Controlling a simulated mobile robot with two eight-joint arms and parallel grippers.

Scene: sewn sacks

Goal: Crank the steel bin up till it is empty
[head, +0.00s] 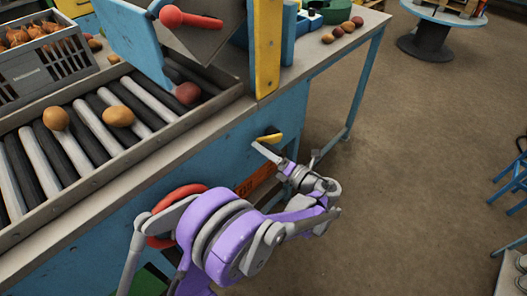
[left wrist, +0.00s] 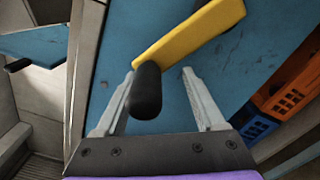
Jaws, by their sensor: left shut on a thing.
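The steel bin (head: 228,42) shows only in part at the top of the head view, between blue side plates and a yellow post. Its inside is out of sight, so its contents cannot be told. The crank has a yellow arm (left wrist: 190,40) and a black handle (left wrist: 146,92); in the head view the yellow arm (head: 270,138) stands out from the blue frame. My left gripper (head: 262,147) is shut on the crank handle, which sits between its two fingers in the left wrist view (left wrist: 158,88). My right gripper is not in view.
Below the bin runs a roller bed (head: 95,130) with two brown potatoes (head: 118,116) and a red one (head: 187,93). A grey crate (head: 45,75) of onion-like produce stands at left. Several potatoes lie on the right bench (head: 330,38). Floor at right is open; a blue stool (head: 510,180) stands there.

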